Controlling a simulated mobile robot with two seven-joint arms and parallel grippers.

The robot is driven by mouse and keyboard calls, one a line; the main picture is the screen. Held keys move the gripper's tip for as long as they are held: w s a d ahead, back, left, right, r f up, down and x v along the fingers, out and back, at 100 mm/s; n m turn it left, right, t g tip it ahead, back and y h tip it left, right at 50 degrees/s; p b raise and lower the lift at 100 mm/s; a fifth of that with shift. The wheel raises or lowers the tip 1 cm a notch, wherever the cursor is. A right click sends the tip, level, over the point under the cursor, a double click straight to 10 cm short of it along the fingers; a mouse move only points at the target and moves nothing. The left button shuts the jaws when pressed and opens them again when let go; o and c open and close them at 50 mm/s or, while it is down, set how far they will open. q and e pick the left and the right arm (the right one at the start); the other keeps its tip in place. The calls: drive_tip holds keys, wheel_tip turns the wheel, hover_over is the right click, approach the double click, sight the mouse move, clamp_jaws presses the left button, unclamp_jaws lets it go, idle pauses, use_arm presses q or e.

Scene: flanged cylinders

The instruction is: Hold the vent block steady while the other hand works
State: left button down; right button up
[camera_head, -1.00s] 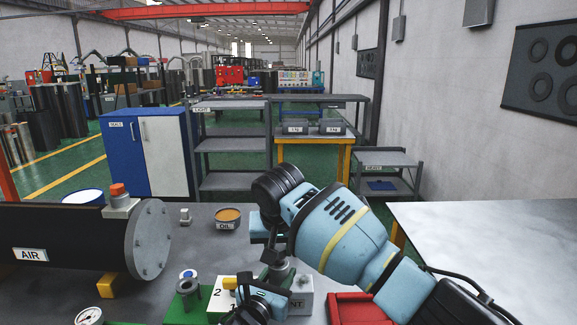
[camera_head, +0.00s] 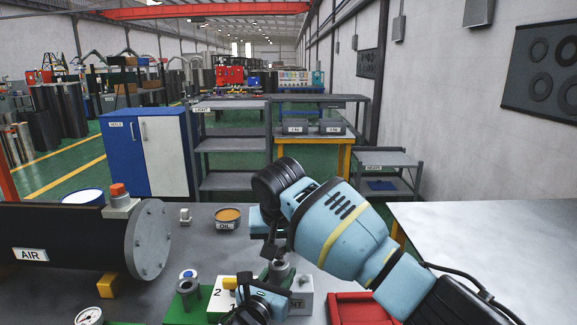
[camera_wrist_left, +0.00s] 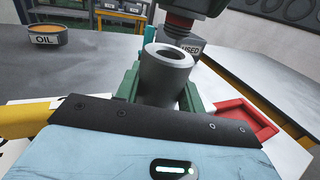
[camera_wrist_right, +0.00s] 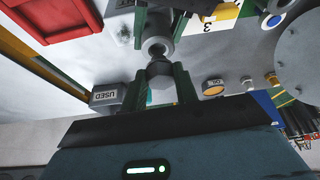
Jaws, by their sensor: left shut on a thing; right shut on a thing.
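The vent block (camera_head: 300,303) is a white block at the front centre of the bench, its label partly hidden. A grey hollow cylinder (camera_head: 281,267) stands up from it. My left gripper (camera_head: 276,275) is shut around this cylinder; its green fingers flank it in the left wrist view, where its open bore (camera_wrist_left: 172,54) shows. My right gripper (camera_head: 271,249) comes from the right above it, shut on a dark hex-headed plug (camera_wrist_right: 160,72). The left wrist view shows the plug's reddish threaded end (camera_wrist_left: 181,20) just above the bore, apart from it.
A black AIR tank (camera_head: 70,240) with a grey flange lies at left. An OIL tin (camera_head: 228,218) stands behind the block. A red tray (camera_head: 360,308) is at right. A green fixture (camera_head: 188,300) and a gauge (camera_head: 88,316) are at front left. A USED box (camera_wrist_right: 107,97) stands nearby.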

drive_tip(key=shift+r, duration=0.5)
use_arm(q)
drive_tip(key=c, duration=0.8)
unclamp_jaws()
drive_tip(key=shift+s, duration=0.1)
drive_tip(key=v, duration=1.1)
drive_tip(key=shift+s+a, duration=0.2)
drive_tip(key=shift+s, duration=0.15)
drive_tip(key=shift+f, duration=0.1)
